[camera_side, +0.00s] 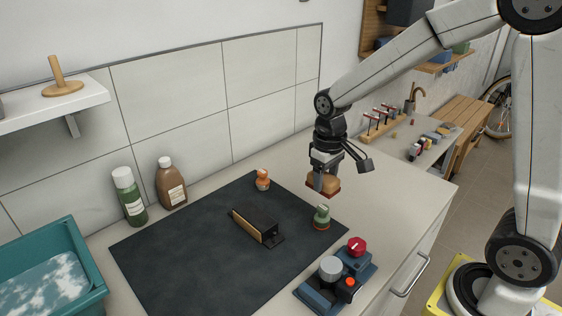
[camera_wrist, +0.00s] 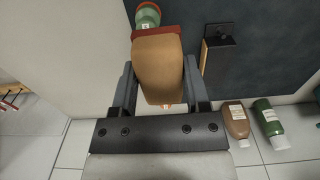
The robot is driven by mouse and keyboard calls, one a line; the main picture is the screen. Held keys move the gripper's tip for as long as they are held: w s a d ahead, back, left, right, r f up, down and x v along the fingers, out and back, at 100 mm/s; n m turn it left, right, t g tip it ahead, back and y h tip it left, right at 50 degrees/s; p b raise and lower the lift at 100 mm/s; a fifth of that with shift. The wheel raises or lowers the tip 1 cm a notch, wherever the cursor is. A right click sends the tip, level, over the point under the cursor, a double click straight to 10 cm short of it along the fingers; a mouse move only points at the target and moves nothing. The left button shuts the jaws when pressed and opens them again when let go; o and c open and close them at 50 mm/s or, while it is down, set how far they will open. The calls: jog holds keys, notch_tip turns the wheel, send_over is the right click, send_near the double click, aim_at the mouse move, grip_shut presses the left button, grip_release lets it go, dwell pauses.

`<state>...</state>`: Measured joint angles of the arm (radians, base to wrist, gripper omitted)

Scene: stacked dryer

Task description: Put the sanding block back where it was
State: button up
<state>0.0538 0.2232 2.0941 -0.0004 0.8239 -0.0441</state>
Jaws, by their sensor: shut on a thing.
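The sanding block (camera_side: 324,182), tan on top with a dark red underside, is between the fingers of my gripper (camera_side: 322,177). My gripper is shut on it and holds it in the air near the right corner of the dark mat (camera_side: 180,245). In the wrist view the tan block (camera_wrist: 158,68) fills the space between both fingers, with its red edge at the far end. A small green-topped object (camera_side: 322,216) stands below the block on the mat's right edge; in the wrist view it shows just beyond the block (camera_wrist: 147,14).
A black and wooden piece (camera_side: 257,225) lies mid-mat; an orange-topped object (camera_side: 262,179) stands at its back edge. A blue device with knobs (camera_side: 338,280) is at the front right. Two bottles (camera_side: 130,196) stand by the wall; a teal tub (camera_side: 85,262) is left. The mat's left part is clear.

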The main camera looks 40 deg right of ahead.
aim_at(339, 181)
jog(key=shift+s+d+f, duration=0.1)
jog(key=shift+s+d, duration=0.15)
jog(key=shift+s, duration=0.5)
jog(key=shift+s+d+f, duration=0.1)
jog(key=shift+s+d, duration=0.1)
jog(key=shift+s, duration=0.5)
jog(key=shift+w, duration=0.15)
jog(key=w+f, duration=0.2)
jog(key=w, duration=0.2)
jog(key=w+f, duration=0.3)
jog(key=w, duration=0.1)
jog(key=w+f, duration=0.3)
jog(key=w, duration=0.1)
jog(key=shift+w+d+f, duration=0.2)
jog(key=shift+w+d, duration=0.05)
jog(key=shift+d, duration=0.15)
jog(key=shift+w+f, duration=0.4)
jog(key=shift+w+f, duration=0.25)
jog(key=shift+f, duration=1.6)
jog(key=shift+f, duration=0.2)
